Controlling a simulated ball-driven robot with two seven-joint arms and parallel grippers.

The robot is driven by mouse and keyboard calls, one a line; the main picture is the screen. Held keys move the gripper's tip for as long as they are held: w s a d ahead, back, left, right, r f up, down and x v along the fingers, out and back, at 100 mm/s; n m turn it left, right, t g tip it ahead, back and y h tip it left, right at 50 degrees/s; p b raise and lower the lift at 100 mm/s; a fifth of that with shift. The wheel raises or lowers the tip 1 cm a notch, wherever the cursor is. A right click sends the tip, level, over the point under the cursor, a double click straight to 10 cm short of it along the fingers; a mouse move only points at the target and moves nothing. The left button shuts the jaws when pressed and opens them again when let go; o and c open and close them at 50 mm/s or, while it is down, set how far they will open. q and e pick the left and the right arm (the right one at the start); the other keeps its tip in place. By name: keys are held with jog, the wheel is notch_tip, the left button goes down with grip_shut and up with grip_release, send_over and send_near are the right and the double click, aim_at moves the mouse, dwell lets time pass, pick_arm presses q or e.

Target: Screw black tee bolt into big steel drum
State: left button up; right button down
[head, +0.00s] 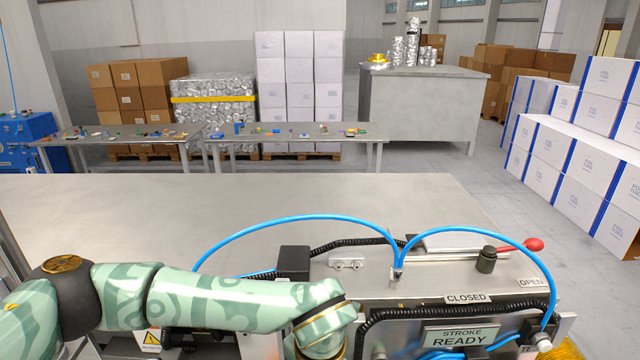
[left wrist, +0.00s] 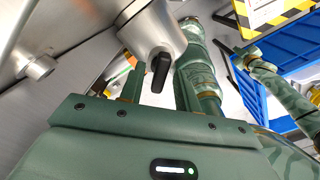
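In the left wrist view, the black tee bolt (left wrist: 160,70) stands out from the end of a big steel drum (left wrist: 150,28). How deep it sits in the drum cannot be told. My left gripper (left wrist: 158,88) has its two green fingers apart, one on each side of the bolt's black handle. I cannot see contact between the fingers and the handle. In the head view, my left arm reaches in from the left to the front of the machine, and its gripper is below the picture edge. My right gripper is in neither view.
The press machine shows a plate marked CLOSED (head: 466,298), a STROKE READY sign (head: 460,338), blue hoses (head: 300,219) and a red-knobbed lever (head: 533,244). The grey table top (head: 230,205) behind it is clear. A blue crate (left wrist: 290,60) shows at the right in the wrist view.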

pick_arm(q)
grip_shut()
jog(key=shift+m+b, duration=0.35)
jog(key=shift+m, duration=0.25)
jog(key=m+b, duration=0.1)
jog(key=m, duration=0.2)
jog(key=shift+m+b, duration=0.45)
jog(key=shift+m, duration=0.45)
